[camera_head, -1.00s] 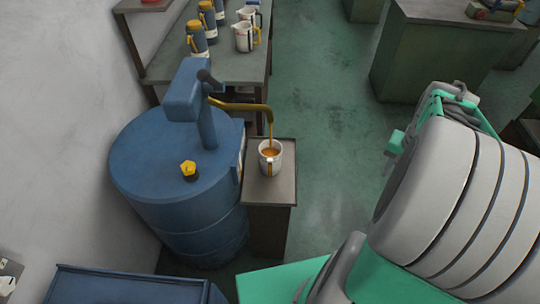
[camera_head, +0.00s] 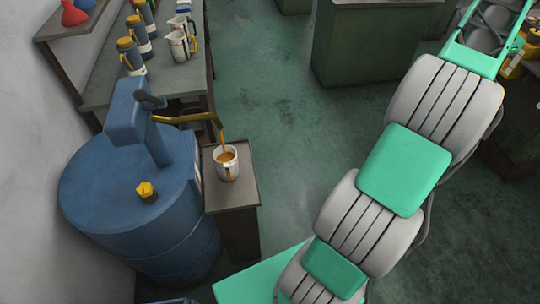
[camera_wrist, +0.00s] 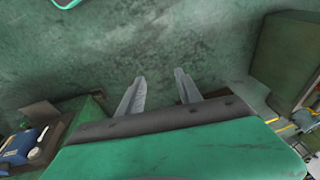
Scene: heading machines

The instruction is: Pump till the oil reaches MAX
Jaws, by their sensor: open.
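A blue oil drum (camera_head: 120,205) with a blue pump (camera_head: 135,118) on top stands at the left in the head view. The pump has a dark lever end (camera_head: 150,101). Its bent brass spout (camera_head: 190,118) reaches over a white jug (camera_head: 227,170) on a small stand (camera_head: 232,195). Amber oil shows in the jug, with a stream between spout and jug. The jug's level marks are too small to read. My gripper (camera_wrist: 160,90) is open and empty in the wrist view, over green floor. It is far right of the pump, touching nothing.
A bench (camera_head: 107,85) behind the drum carries several blue bottles with yellow caps and white jugs (camera_head: 180,44). A green cabinet (camera_head: 360,45) stands at the back. Open floor (camera_head: 275,110) lies between the stand and my arm. A wall is on the left.

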